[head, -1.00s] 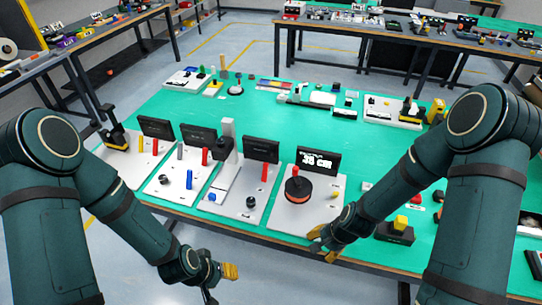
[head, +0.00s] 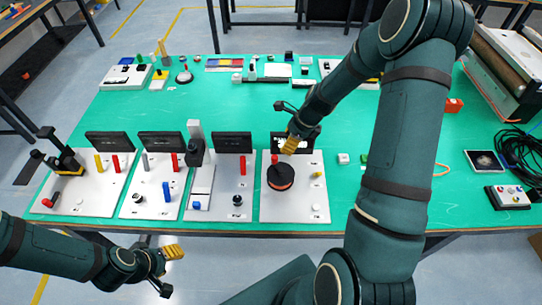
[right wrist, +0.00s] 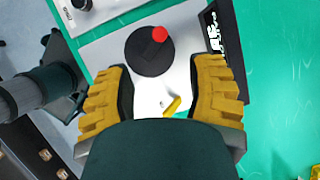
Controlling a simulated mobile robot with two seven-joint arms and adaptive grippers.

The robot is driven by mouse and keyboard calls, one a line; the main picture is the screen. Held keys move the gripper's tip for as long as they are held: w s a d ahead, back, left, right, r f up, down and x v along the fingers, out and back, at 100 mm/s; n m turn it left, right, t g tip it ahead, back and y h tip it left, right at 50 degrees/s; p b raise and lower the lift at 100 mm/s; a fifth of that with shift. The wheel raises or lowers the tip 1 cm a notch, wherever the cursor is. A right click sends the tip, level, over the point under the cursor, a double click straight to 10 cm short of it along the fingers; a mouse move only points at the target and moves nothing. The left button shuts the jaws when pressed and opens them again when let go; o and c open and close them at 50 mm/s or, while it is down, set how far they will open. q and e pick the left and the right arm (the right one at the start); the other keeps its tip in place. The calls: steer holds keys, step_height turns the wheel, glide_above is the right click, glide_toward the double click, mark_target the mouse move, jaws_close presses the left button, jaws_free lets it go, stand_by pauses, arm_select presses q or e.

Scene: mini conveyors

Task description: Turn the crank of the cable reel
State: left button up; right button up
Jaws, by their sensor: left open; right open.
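The cable reel (head: 281,178) is a dark round disc with an orange-brown side, mounted on a white panel (head: 293,207) at the table's near edge. Its red crank knob (head: 274,159) stands at the disc's far left rim; in the right wrist view the red knob (right wrist: 160,34) sits on the black disc (right wrist: 148,52). My right gripper (head: 292,141) is open and empty above the panel's far side, near the reel, apart from the knob. In the right wrist view the disc lies beyond the yellow fingertips (right wrist: 160,85). My left gripper (head: 172,252) is open and empty, in front of the table.
A display (head: 278,143) behind the reel is partly hidden by my right gripper. A small yellow part (head: 318,175) is on the same panel. Other panels with levers (head: 222,182) stand to the left. The table's middle (head: 200,110) is mostly clear.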

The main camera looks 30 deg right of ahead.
mark_target(276, 157)
steer(key=x, duration=1.1)
steer(key=shift+f, duration=0.15)
jaws_close()
